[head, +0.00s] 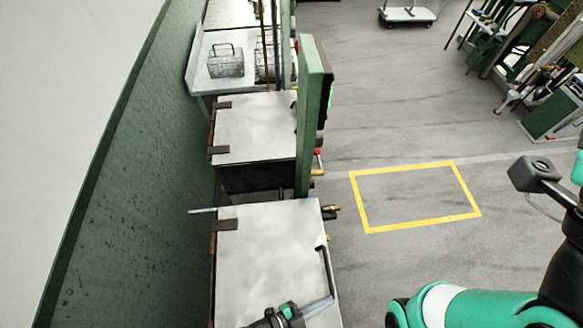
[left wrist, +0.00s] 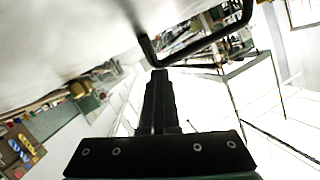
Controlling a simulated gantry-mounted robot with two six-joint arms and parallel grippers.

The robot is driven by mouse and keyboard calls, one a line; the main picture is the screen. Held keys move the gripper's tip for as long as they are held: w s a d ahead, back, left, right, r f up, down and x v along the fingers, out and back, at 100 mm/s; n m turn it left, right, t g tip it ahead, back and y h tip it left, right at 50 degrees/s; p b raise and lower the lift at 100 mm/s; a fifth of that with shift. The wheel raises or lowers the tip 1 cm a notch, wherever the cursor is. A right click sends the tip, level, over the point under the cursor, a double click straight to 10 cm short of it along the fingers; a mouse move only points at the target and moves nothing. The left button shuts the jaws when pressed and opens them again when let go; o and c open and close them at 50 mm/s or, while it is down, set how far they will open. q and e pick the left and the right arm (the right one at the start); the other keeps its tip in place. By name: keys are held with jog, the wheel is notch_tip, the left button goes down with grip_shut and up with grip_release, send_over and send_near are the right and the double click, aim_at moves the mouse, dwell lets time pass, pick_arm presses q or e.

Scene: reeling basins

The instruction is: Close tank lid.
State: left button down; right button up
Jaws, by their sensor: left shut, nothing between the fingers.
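The near tank's pale metal lid (head: 268,245) lies over its tank at the bottom centre of the head view and looks flat. Whether its free edge touches the rim is hidden. A dark bar handle (head: 326,268) runs along its right edge; it also shows in the left wrist view (left wrist: 205,40). My left gripper (head: 328,300) is shut and empty at the near end of the handle. In the left wrist view its fingertips (left wrist: 159,74) are close to the handle's end; contact cannot be told. My right arm shows at the lower right, its fingers not visible.
A second tank with a flat lid (head: 255,128) stands behind, with a green post (head: 309,120) at its right side. A metal table (head: 213,77) with wire baskets is farther back. A green wall borders the left. The floor inside the yellow outline (head: 415,228) is clear.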

pick_arm(q)
jog(key=shift+s+a+f, duration=0.15)
jog(key=shift+a+f, duration=0.1)
jog(key=shift+f, duration=0.35)
jog(key=r+p, duration=0.1)
jog(key=s+r+p, duration=0.1)
jog(key=r+p, duration=0.2)
jog(key=shift+s+a+r+p, duration=0.15)
jog(key=shift+a+r+p, duration=0.1)
jog(key=shift+a+p, duration=0.1)
jog(key=p+v, duration=0.2)
jog(key=v, duration=0.8)
jog(key=shift+s, duration=0.15)
jog(key=shift+a+f, duration=0.1)
jog(key=shift+f, duration=0.05)
